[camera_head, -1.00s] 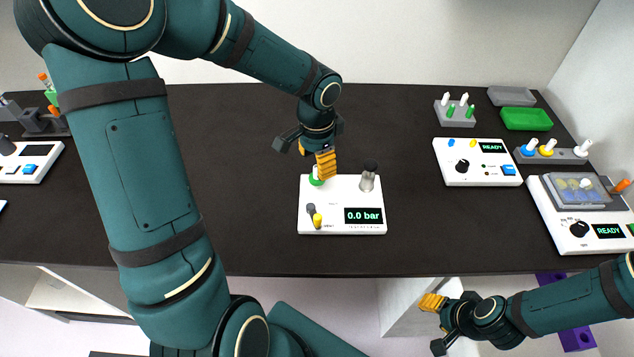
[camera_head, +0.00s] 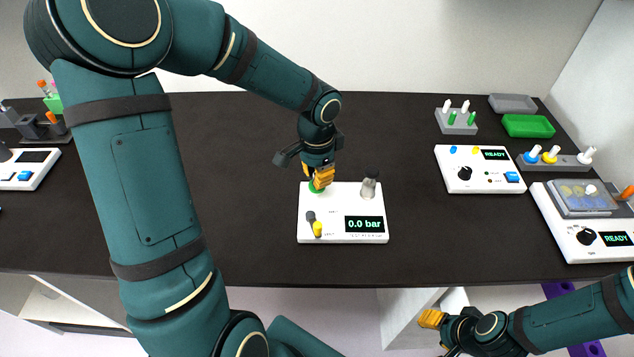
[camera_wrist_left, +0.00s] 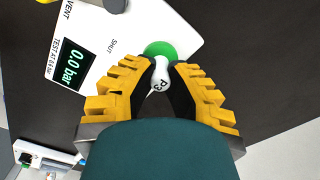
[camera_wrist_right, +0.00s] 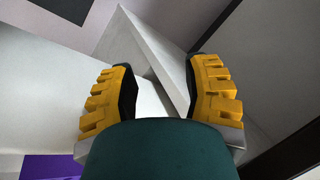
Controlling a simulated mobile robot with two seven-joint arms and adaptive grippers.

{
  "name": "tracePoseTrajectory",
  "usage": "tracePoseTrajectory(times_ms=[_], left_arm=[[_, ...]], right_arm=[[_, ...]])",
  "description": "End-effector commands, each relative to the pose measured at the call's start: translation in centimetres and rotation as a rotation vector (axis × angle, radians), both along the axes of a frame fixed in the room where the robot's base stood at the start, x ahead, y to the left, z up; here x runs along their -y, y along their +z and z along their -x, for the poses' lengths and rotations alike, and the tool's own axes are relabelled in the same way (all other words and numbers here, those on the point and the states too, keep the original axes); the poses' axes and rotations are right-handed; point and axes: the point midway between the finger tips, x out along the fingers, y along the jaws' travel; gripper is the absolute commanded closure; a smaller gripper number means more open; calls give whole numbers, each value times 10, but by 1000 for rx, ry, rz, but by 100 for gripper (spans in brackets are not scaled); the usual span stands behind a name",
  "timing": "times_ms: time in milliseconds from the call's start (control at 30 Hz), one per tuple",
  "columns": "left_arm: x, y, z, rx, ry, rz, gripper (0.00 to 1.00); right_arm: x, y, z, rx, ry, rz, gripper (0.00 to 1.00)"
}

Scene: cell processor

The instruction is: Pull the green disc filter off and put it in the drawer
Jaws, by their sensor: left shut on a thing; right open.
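The green disc filter (camera_head: 313,189) sits at the back left of the white pressure box (camera_head: 318,230), whose display reads 0.0 bar. In the left wrist view the green disc (camera_wrist_left: 160,48) lies flat at the box corner, with a white piece marked P3 (camera_wrist_left: 161,74) standing over it. My left gripper (camera_head: 321,184) is shut on this white piece, one finger on each side; the head view mostly hides the grip. My right gripper (camera_head: 431,319) is open and empty, low in front of the table. I cannot tell which part is the drawer.
A grey knob (camera_head: 368,187) stands at the box's back right. White devices reading READY (camera_head: 480,175), a green tray (camera_head: 527,126) and a rack of vials (camera_head: 456,121) are at the right. A white open compartment (camera_head: 55,307) shows below the table at left.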

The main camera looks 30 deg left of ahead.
Motion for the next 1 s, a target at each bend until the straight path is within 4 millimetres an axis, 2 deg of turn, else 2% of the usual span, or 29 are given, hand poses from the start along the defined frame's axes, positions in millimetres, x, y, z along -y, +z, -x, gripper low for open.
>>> tracePoseTrajectory(times_ms=[667, 1000], left_arm=[[0, 13, 0, 0, -1, 0, 100], [0, 32, 0, 1, 1, 0, 100]], right_arm=[[0, 10, 0, 0, 0, 0, 52], [0, 25, 0, 0, 0, 0, 52]])
